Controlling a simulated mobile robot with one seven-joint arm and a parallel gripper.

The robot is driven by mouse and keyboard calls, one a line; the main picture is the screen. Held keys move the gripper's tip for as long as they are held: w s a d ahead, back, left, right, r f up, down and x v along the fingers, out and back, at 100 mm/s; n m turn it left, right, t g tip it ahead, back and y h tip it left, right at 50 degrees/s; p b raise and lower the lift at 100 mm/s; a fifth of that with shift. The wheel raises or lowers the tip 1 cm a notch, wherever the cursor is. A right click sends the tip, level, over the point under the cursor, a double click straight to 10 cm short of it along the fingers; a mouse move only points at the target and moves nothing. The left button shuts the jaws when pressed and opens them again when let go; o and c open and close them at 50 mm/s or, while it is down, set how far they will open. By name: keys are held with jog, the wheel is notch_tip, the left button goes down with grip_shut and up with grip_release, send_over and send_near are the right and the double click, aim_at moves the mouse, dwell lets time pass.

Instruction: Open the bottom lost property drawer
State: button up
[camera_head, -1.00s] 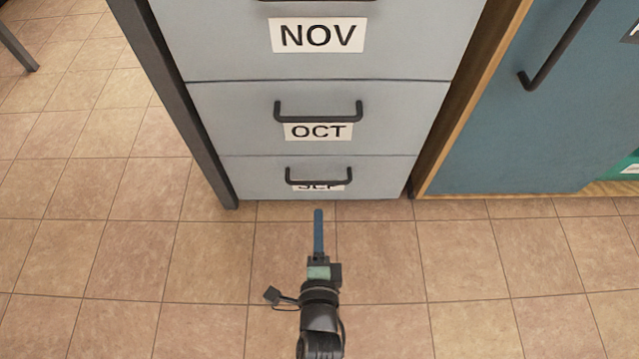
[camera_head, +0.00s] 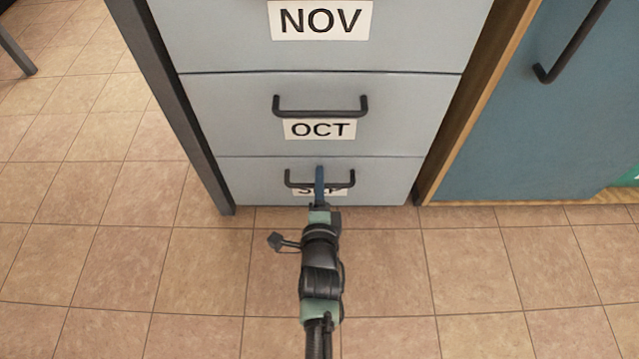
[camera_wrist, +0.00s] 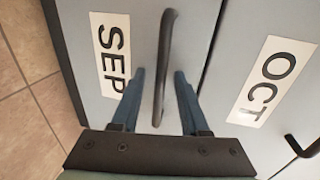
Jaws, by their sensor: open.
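The bottom drawer (camera_head: 250,185) is light grey, labelled SEP, and closed flush with the cabinet front. Its dark bar handle (camera_head: 298,186) shows across the label. In the wrist view the handle (camera_wrist: 165,60) runs up the picture beside the SEP label (camera_wrist: 110,55). My gripper (camera_head: 319,172) is in front of this handle in the head view. In the wrist view its two blue fingers (camera_wrist: 157,80) are open, one on each side of the handle's lower part, with gaps visible. Contact cannot be told.
The closed OCT drawer (camera_head: 220,110) with its handle (camera_head: 320,112) sits just above, and the NOV drawer (camera_head: 420,35) is above that. A blue cabinet door (camera_head: 530,140) stands to the right. Tiled floor (camera_head: 110,240) is clear in front and to the left.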

grip_shut()
dwell(1.4)
